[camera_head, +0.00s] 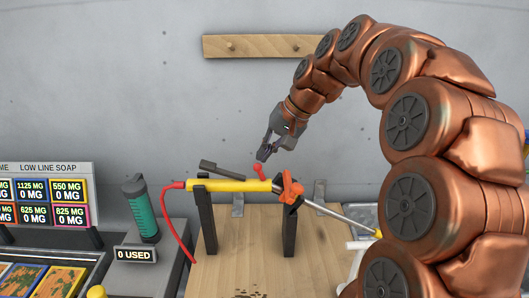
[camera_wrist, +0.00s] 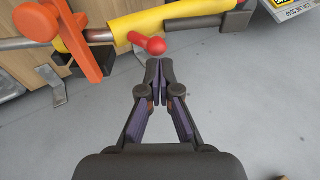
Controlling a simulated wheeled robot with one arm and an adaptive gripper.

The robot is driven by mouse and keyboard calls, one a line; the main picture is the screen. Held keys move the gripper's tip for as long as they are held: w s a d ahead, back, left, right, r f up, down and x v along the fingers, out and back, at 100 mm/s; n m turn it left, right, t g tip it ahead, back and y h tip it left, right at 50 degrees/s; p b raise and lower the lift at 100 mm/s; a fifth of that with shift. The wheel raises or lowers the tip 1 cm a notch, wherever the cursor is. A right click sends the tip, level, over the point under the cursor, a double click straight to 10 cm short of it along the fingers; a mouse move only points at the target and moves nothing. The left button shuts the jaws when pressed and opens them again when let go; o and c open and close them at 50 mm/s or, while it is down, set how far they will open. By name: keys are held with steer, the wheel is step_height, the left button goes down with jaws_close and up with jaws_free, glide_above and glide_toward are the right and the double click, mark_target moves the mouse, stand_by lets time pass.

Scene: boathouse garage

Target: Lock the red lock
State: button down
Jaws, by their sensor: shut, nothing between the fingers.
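A small red lever with a round knob (camera_head: 258,168), the only red lock-like part I see, stands out from a yellow cylinder (camera_head: 230,185). In the wrist view the red knob (camera_wrist: 155,46) is just ahead of the fingertips, and its stem runs to the yellow cylinder (camera_wrist: 165,18). My gripper (camera_head: 264,152) is shut and empty, just above the knob in the head view. In the wrist view my gripper (camera_wrist: 160,66) has its fingertips together close to the knob; I cannot tell whether they touch it.
An orange clamp (camera_head: 291,188) sits at the cylinder's right end, by a metal rod (camera_head: 335,217). Black posts (camera_head: 289,230) hold the cylinder above a wooden board (camera_head: 250,265). A red hose (camera_head: 178,225) hangs left, near a green canister (camera_head: 142,210).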

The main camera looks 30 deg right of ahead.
steer(key=shift+r, duration=0.6)
steer(key=w+d+v, duration=0.2)
steer(key=v, duration=1)
steer(key=shift+r+b, duration=0.3)
steer(key=shift+r, duration=0.1)
steer(key=shift+d, duration=0.1)
stand_by(0.5)
